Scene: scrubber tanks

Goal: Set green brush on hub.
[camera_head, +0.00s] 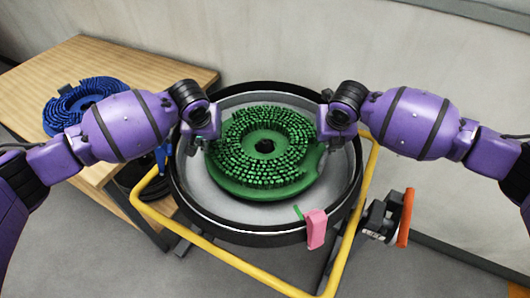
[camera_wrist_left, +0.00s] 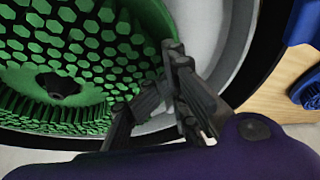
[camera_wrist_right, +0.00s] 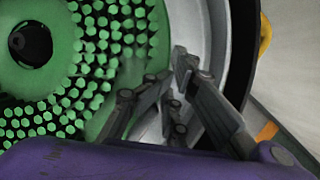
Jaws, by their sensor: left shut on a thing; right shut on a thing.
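The green brush (camera_head: 265,150) is a round disc with bristles facing up and a dark centre hole. It is inside the round grey tank (camera_head: 250,213) with a black rim. My left gripper (camera_head: 207,130) is shut on the brush's left edge. My right gripper (camera_head: 328,127) is shut on its right edge. The left wrist view shows the brush (camera_wrist_left: 75,45) beside the left fingers, and the right wrist view shows it (camera_wrist_right: 85,60) beside the right fingers. I cannot tell whether the brush touches the floor of the tank.
A blue brush (camera_head: 85,98) lies on the wooden table (camera_head: 110,62) at left. A yellow tube frame (camera_head: 230,262) surrounds the tank. A pink clip-like piece (camera_head: 316,229) sits on the front rim. A black device with an orange-red handle (camera_head: 405,218) is at right.

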